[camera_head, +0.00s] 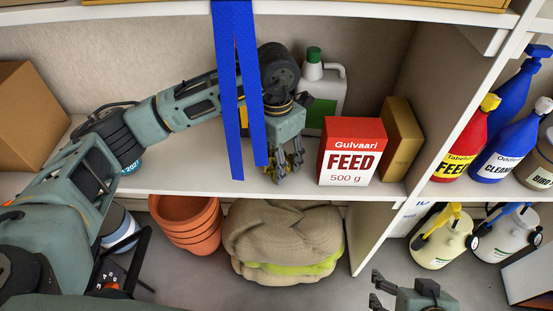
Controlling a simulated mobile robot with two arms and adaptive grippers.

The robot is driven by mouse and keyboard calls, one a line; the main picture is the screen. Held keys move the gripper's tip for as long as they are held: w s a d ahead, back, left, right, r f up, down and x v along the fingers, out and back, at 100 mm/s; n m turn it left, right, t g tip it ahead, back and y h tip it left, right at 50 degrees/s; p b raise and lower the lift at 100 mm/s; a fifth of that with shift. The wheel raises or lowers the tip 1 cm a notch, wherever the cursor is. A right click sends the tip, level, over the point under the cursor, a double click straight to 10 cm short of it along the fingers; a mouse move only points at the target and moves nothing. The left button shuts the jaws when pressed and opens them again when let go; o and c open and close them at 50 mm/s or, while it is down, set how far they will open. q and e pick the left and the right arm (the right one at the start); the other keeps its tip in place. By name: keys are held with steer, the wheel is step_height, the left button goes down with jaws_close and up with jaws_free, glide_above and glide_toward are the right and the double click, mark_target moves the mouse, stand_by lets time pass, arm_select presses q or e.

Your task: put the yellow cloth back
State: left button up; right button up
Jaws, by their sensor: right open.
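A yellow-green folded layer (290,269), the only thing here that looks like a yellow cloth, shows between beige folded sacks or cloths (285,232) under the shelf. Most of it is hidden in the pile. My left gripper (284,176) reaches over the shelf, pointing down, left of the red feed box. Blue straps hang in front of its wrist; I cannot tell how far its fingers are apart. My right gripper (376,288) is at the bottom right, open, with no object visible between its fingers, to the right of the pile and apart from it.
The shelf (205,183) holds a red feed box (350,151), a brown box (399,139) and a white jug (323,92). Blue straps (236,85) hang from above. Terracotta pots (187,224) stand left of the pile. Spray bottles (444,237) stand at the right, past a divider.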

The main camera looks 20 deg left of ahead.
arm_select(q)
steer(key=shift+f, duration=0.1)
arm_select(e)
steer(key=shift+w+r, duration=0.1)
steer(key=shift+w, duration=0.05)
arm_select(q)
steer(key=shift+f, duration=0.1)
steer(key=o, duration=1.2)
arm_select(e)
steer(key=shift+w+a+r+t, duration=0.2)
steer(key=shift+w+t, duration=0.1)
arm_select(q)
step_height(320, 180, up, 7)
steer(key=shift+r+p, duration=0.15)
steer(key=shift+p, duration=0.65)
steer(key=shift+r, duration=0.3)
arm_select(e)
steer(key=s+d+f+g, duration=0.2)
steer(key=s+g, duration=0.1)
steer(key=s, duration=0.4)
steer(key=shift+s+d+g+h, duration=0.2)
steer(key=shift+s+g+h, duration=0.05)
steer(key=shift+g+h, duration=0.15)
arm_select(q)
steer(key=shift+f, duration=0.1)
arm_select(e)
steer(key=shift+f, duration=0.1)
